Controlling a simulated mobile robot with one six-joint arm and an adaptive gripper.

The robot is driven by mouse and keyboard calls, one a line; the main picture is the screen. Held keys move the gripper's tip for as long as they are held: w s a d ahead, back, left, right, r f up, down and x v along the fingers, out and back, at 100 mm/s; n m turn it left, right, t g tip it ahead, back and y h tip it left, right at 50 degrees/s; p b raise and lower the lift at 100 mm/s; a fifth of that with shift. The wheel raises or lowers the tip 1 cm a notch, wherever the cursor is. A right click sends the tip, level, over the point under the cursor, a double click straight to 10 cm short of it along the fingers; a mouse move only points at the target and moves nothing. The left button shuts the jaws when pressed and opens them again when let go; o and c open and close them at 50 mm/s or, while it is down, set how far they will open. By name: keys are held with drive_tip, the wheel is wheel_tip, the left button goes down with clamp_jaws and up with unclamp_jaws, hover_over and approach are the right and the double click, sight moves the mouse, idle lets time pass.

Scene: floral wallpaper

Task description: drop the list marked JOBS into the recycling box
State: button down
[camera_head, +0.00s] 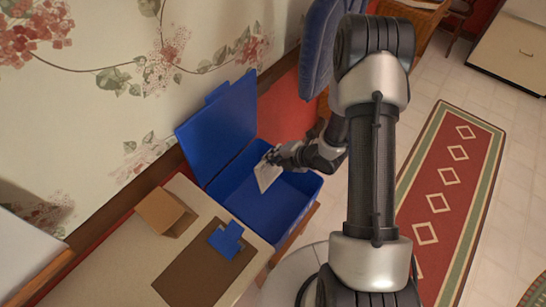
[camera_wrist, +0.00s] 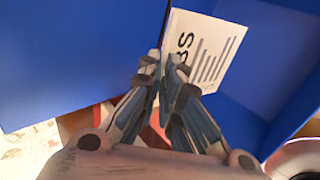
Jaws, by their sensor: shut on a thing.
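The list (camera_wrist: 210,55) is a white sheet with dark lines; the letters "BS" show beside the fingers in the wrist view, and the rest of the heading is hidden. My gripper (camera_wrist: 165,60) is shut on its edge. In the head view the list (camera_head: 267,176) hangs tilted from my gripper (camera_head: 274,158), over the opening of the blue recycling box (camera_head: 301,208). The box's lid (camera_head: 217,125) stands open toward the wall. I cannot tell how far the sheet is above the box floor.
A counter in front of the box holds a brown board (camera_head: 191,272) with a blue piece (camera_head: 227,240) on it, and a small open cardboard box (camera_head: 165,212). A blue cushion (camera_head: 322,48) is behind the box. A red runner (camera_head: 450,190) lies on the tiled floor at right.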

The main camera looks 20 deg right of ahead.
sight(269, 166)
drive_tip(key=shift+f+b, duration=1.6)
drive_tip(key=shift+f, duration=1.5)
drive_tip(key=c, duration=1.7)
unclamp_jaws()
drive_tip(key=shift+r, duration=0.1)
drive_tip(key=v, duration=1.2)
